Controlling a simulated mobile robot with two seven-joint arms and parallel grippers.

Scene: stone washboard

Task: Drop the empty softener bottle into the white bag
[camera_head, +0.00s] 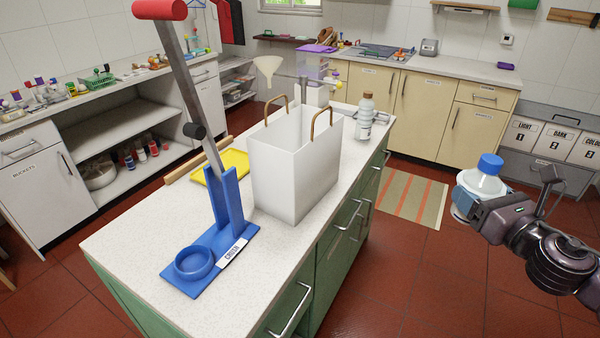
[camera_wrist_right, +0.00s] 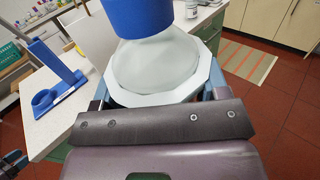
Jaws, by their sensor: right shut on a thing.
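The softener bottle (camera_head: 483,182), pale and translucent with a blue cap, is upright in my right gripper (camera_head: 468,206) at the right of the head view. The gripper is shut around its lower body, out past the counter's right side. In the right wrist view the bottle (camera_wrist_right: 155,62) fills the upper middle, its blue cap cut by the top edge; its contents cannot be made out. The white bag (camera_head: 290,175), with two tan handles, stands upright on the island counter, left of the gripper and apart from it. The bag's inside is mostly hidden.
A blue can crusher (camera_head: 226,235) with a tall red-tipped lever stands on the island counter (camera_head: 130,240) left of the bag. Another bottle (camera_head: 365,118) stands behind the bag. A yellow item (camera_head: 228,164) lies behind the crusher. Open floor lies between counter and gripper.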

